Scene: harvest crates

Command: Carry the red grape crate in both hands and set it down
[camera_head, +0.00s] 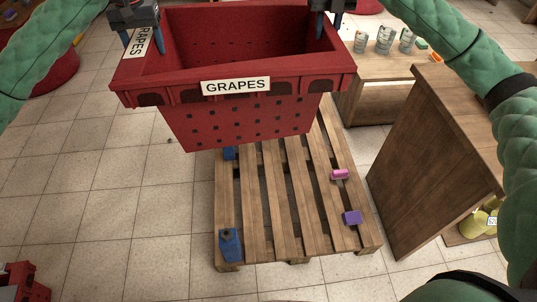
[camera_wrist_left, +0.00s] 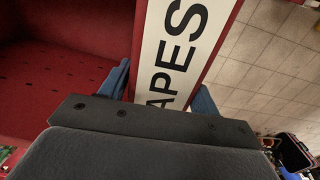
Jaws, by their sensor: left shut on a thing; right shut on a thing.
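My left gripper (camera_head: 137,40) is shut on the crate's left rim, across the label; in the left wrist view the fingers (camera_wrist_left: 160,85) straddle that labelled rim. My right gripper (camera_head: 322,25) is shut on the crate's right rim, partly cut off by the top edge. The wooden pallet (camera_head: 285,200) lies on the floor below and is partly hidden by the crate.
On the pallet lie a pink block (camera_head: 339,174), a purple block (camera_head: 352,217) and blue pieces (camera_head: 230,243). A wooden cabinet (camera_head: 430,150) stands close on the right. A table (camera_head: 375,70) with cans is behind. Another red crate (camera_head: 22,283) is at lower left. Tiled floor on the left is open.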

